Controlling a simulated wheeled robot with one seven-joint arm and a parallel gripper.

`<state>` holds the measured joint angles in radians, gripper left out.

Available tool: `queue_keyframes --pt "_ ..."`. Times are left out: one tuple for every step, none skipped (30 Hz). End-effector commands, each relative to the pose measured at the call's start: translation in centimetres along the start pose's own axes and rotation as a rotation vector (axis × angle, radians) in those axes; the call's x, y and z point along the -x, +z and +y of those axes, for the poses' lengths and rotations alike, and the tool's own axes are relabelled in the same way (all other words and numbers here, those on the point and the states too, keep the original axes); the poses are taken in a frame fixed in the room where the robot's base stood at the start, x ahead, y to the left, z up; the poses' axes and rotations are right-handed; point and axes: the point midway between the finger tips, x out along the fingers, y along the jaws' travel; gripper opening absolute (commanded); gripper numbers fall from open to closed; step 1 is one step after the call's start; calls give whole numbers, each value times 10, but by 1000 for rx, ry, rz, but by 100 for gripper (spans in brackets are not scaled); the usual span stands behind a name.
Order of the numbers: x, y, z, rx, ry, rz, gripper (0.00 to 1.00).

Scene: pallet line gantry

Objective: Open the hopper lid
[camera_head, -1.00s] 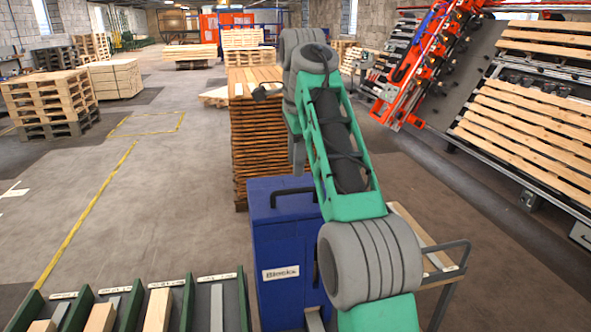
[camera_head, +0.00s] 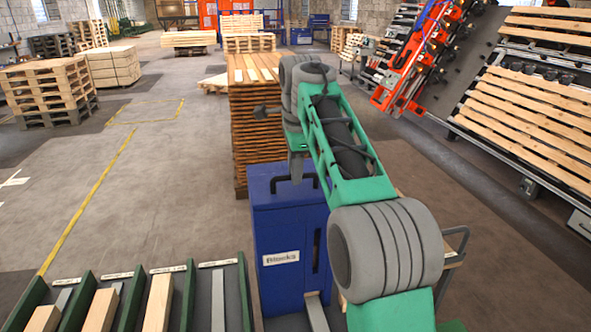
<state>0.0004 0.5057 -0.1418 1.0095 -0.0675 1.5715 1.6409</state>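The hopper is a blue box (camera_head: 284,246) with a white "Blocks" label, standing just ahead of me at the picture's lower middle. My arm hides the hopper's right side.
Green-walled bins (camera_head: 184,290) with wooden pieces stand left of the hopper. A tall stack of wooden boards (camera_head: 255,130) rises behind it. A grey metal rail (camera_head: 458,245) shows at right, beside my arm. Open floor lies to the left.

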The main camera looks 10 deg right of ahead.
Motion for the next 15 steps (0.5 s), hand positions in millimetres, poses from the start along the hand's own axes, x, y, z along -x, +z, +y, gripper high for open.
queue_keyframes --pt "0 0 0 0 0 0 21" --pt "0 0 0 0 0 0 18" --pt "0 0 0 0 0 0 15" --pt "0 0 0 0 0 0 12" --pt "0 0 0 0 0 0 10" --pt "0 0 0 1 0 0 7" --pt "0 0 0 1 0 0 4" --pt "0 0 0 1 0 0 2" --pt "0 0 0 1 0 0 0" --pt "0 0 0 1 0 0 0" --pt "0 0 0 1 0 0 0" --pt "0 0 0 1 0 0 0" --pt "0 0 0 1 0 0 0" --pt "0 0 0 1 0 0 0" --pt "0 0 0 1 0 0 0"
